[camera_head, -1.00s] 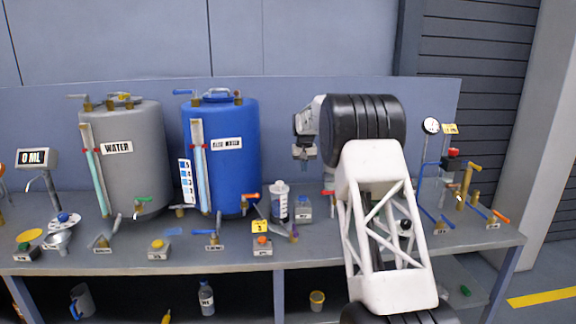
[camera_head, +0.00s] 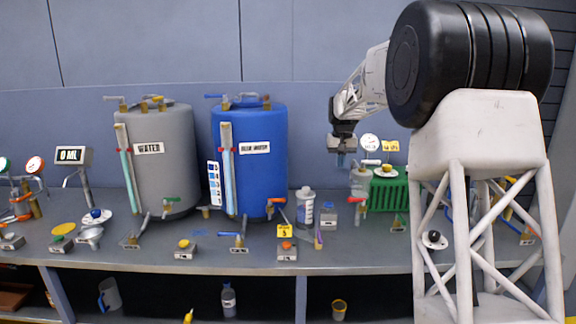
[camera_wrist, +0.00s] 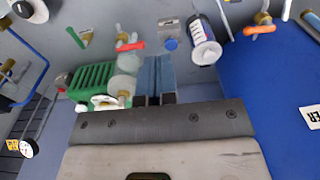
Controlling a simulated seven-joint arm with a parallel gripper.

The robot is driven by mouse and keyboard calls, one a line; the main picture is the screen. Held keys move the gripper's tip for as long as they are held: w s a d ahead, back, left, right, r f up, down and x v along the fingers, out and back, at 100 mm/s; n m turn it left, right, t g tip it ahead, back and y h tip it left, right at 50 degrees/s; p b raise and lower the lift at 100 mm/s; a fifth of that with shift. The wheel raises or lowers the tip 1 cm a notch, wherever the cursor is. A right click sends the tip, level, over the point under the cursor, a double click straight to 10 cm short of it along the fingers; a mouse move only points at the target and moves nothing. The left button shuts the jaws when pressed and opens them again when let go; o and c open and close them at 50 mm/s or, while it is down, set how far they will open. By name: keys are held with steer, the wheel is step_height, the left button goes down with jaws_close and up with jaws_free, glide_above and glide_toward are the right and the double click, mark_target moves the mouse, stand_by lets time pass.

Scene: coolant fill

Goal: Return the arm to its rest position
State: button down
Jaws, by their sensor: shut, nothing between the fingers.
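My gripper (camera_head: 341,158) hangs high above the right half of the bench in the head view, fingers pointing down. In the wrist view its two blue-grey fingertips (camera_wrist: 156,74) lie together, shut with nothing between them. It is apart from everything on the bench. My white and black arm covers the right part of the head view and hides some of the bench behind it.
A grey water tank (camera_head: 165,185) and a blue tank (camera_head: 262,185) stand left of my gripper. A white bottle (camera_head: 304,208), a green ribbed unit (camera_head: 392,194) and several valves are below. Small boxes line the bench's front edge (camera_head: 200,259). The space around my gripper looks clear.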

steer(key=s+r+t, duration=0.1)
steer(key=s+r, duration=0.2)
steer(key=s, duration=1.4)
steer(key=s+r, duration=0.3)
steer(key=s, duration=1.4)
steer(key=s+f, duration=0.4)
steer(key=s, duration=0.6)
steer(key=s+f, duration=0.4)
steer(key=s, duration=0.6)
steer(key=s+f+t, duration=0.1)
steer(key=s+f, duration=0.2)
steer(key=s, duration=0.6)
steer(key=shift+s+d+f, duration=0.2)
steer(key=shift+s+f, duration=0.2)
